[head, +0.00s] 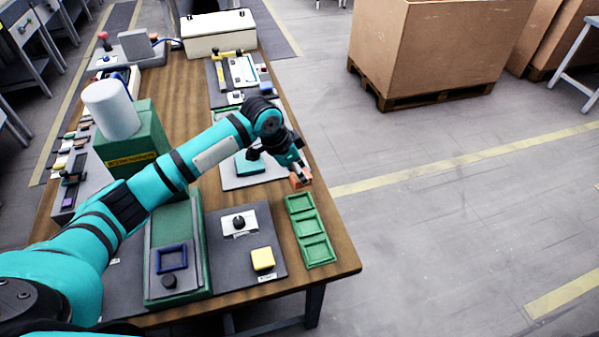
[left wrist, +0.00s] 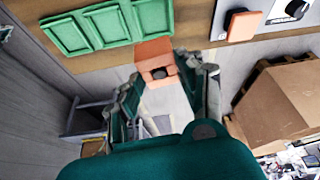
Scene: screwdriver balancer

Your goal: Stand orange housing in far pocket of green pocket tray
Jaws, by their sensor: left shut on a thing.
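The orange housing (head: 301,182) is gripped at the fingertips of my left gripper (head: 297,175). In the left wrist view, the housing (left wrist: 153,55) shows a dark round spot, and my left gripper (left wrist: 168,78) has a finger on either side of it. The green pocket tray (head: 309,239) lies along the right edge of the table, with three pockets in a row that look empty. In the head view the housing appears just beyond the tray's far pocket (head: 299,204). In the left wrist view the tray (left wrist: 93,28) is at upper left. My right gripper is not in view.
A grey board with a black knob (head: 239,223) and a yellow block (head: 263,258) lies left of the tray. A green machine with a white cylinder (head: 111,108) stands further left. Open floor lies right of the table edge; a large carton (head: 440,45) stands beyond.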

